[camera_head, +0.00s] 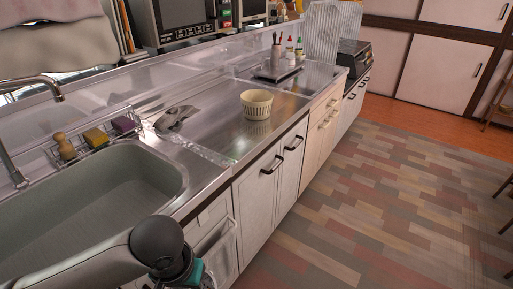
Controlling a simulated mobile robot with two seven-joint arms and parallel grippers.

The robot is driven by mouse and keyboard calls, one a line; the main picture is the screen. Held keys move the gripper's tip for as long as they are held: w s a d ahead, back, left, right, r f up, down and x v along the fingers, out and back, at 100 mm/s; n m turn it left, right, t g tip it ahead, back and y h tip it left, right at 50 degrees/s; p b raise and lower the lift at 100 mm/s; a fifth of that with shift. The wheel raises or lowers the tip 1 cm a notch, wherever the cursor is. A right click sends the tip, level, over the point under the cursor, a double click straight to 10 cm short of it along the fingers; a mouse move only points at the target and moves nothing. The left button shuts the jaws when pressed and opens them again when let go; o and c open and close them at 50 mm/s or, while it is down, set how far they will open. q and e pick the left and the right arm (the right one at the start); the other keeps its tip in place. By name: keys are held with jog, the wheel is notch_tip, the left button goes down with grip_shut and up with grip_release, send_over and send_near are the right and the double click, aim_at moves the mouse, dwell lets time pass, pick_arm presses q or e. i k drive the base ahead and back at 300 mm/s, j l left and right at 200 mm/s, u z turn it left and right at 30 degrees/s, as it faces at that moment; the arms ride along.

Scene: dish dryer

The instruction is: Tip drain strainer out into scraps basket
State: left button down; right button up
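A cream, ribbed round basket (257,104), likely the scraps basket, stands upright on the steel counter beyond the sink. I cannot see into its bottom. A dark grey metal object (174,118) lies on the counter near the sink's far right corner; I cannot tell whether it is the drain strainer. No strainer shows clearly in the sink. My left arm comes in from the lower left, in front of the sink. Its dark joint and a teal part show at the bottom edge, but its gripper fingers are not visible. My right gripper is out of view.
The grey sink (150,172) has a tap (40,85) at left. A wire rack (92,145) with sponges and a brush stands behind it. A tray with bottles (290,60) is farther back. A white holder (217,252) hangs on the cabinet front. The counter around the basket is clear.

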aim_at(256, 104)
jog(key=i+l+u, duration=0.1)
jog(key=i+l, duration=0.15)
jog(key=i+l+u, duration=0.15)
jog(key=l, duration=0.2)
jog(key=i+l+u, duration=0.1)
jog(key=i+l, duration=0.2)
jog(key=i+l+u, duration=0.1)
jog(key=l, duration=0.3)
jog(key=i+l+u, duration=0.15)
jog(key=l, duration=0.25)
jog(key=i+l+u, duration=0.1)
jog(key=i+l, duration=0.2)
jog(key=i+l+u, duration=0.15)
jog(key=l, duration=0.35)
jog(key=i+l+u, duration=0.1)
jog(key=l, duration=0.3)
